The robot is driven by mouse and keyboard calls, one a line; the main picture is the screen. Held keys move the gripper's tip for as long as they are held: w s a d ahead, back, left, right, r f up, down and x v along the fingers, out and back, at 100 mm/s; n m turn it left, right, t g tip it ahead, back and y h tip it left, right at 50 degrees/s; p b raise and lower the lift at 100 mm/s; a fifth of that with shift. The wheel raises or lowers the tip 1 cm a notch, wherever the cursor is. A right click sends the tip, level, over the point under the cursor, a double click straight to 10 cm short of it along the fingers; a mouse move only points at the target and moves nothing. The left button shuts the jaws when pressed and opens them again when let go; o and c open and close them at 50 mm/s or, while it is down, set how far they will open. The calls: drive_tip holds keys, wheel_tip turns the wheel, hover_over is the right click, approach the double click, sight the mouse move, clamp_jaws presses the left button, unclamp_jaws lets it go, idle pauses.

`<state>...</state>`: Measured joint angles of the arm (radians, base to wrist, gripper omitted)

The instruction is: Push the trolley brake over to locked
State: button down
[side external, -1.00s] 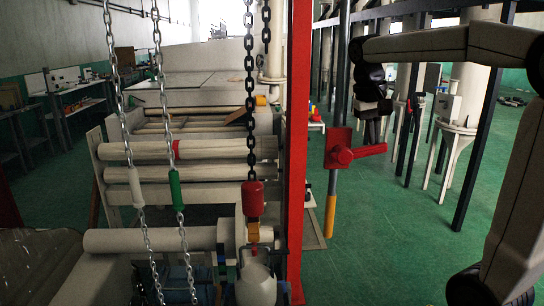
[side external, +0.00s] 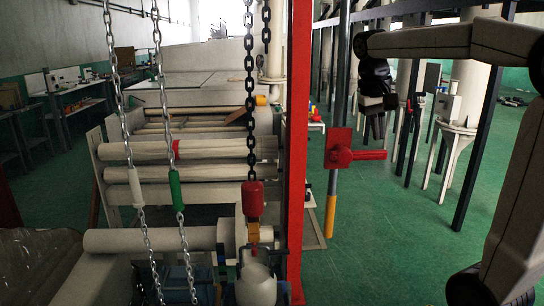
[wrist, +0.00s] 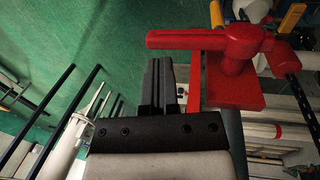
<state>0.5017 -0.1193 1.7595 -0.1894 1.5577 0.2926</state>
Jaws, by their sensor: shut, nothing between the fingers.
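The trolley brake is a red lever (side external: 368,155) on a red hub and plate (side external: 339,136), mounted on a grey and yellow post. In the side external view the lever points right and lies about level. It also shows in the wrist view, with its red bar (wrist: 185,39) beyond my fingertips and its hub and plate (wrist: 235,88) to the right. My gripper (side external: 374,137) hangs just above the lever, fingers down. In the wrist view its dark fingers (wrist: 164,66) are together and hold nothing. A small gap seems to separate them from the lever; contact is unclear.
Dark slanted posts (side external: 476,150) and a white stand (side external: 450,145) are to the right. Green floor (side external: 395,235) below is open.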

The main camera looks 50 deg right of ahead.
wheel_tip(320, 180, up, 12)
idle(0.6)
drive_tip(key=shift+f, duration=0.1)
drive_tip(key=shift+w+a, duration=0.1)
drive_tip(key=w+a+f+n+t+y, duration=0.1)
drive_tip(key=w+a+f, duration=0.4)
drive_tip(key=f, duration=0.4)
drive_tip(key=w+a+f, duration=0.3)
drive_tip(key=a+f, duration=0.4)
drive_tip(key=f, duration=0.1)
drive_tip(key=s+a+f+n+t, duration=0.1)
drive_tip(key=s+a+f+n, duration=0.1)
drive_tip(key=f, duration=0.5)
drive_tip(key=s+a+f+n+t, duration=0.1)
drive_tip(key=s+a+f+n, duration=0.1)
drive_tip(key=f, duration=0.6)
drive_tip(key=s+a+f+n+t, duration=0.1)
drive_tip(key=s+a+f+n, duration=0.1)
drive_tip(key=f, duration=0.5)
drive_tip(key=shift+s+a+f+n+y, duration=0.25)
drive_tip(key=shift+s+n, duration=0.25)
drive_tip(key=shift+n, duration=0.5)
